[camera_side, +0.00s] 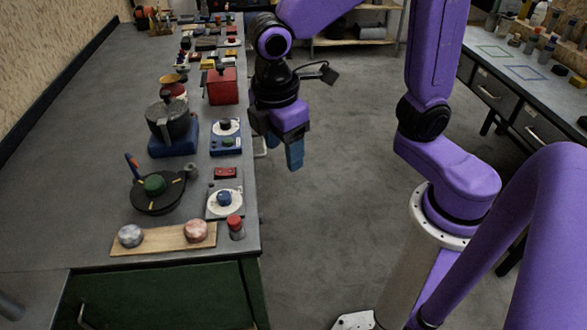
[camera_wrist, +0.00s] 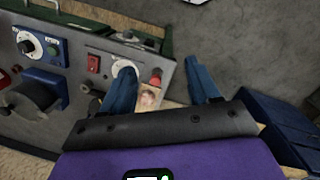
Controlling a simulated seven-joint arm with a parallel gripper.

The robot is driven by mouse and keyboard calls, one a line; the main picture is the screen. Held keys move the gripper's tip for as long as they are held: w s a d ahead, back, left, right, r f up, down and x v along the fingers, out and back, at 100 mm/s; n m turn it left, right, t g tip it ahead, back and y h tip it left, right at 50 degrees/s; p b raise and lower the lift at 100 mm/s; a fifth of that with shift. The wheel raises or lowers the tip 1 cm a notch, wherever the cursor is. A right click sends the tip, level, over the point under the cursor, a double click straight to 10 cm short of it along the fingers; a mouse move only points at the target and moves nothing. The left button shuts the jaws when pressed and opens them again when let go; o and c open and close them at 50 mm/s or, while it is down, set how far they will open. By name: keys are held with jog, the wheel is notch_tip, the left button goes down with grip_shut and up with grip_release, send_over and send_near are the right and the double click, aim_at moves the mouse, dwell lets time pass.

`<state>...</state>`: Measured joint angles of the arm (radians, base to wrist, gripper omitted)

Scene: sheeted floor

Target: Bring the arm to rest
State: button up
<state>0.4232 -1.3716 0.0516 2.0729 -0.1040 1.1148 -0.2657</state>
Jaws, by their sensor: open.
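My gripper (camera_side: 292,152) hangs from my purple arm just off the right edge of the long grey bench (camera_side: 85,108), over the open floor. Its blue fingers point down and hold nothing. In the wrist view the two blue fingers of my gripper (camera_wrist: 163,88) stand well apart. Parts of the bench top and its things show between and left of the fingers. The gripper is apart from everything on the bench, as far as the views show.
Near the edge are a red box (camera_side: 222,86), a dark pot (camera_side: 168,121) on a blue base, a pan (camera_side: 157,192), a red-capped shaker (camera_side: 235,228) and a wooden board (camera_side: 160,240). A drawer bench (camera_side: 520,85) stands right.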

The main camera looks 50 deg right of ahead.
jog(key=s+d+f+m+y, duration=0.1)
jog(key=s+d+f+y, duration=0.1)
jog(key=s+d, duration=0.7)
jog(key=s, duration=0.4)
jog(key=shift+d+f+m, duration=0.15)
jog(key=shift+d+m, duration=0.2)
jog(key=shift+m, duration=0.05)
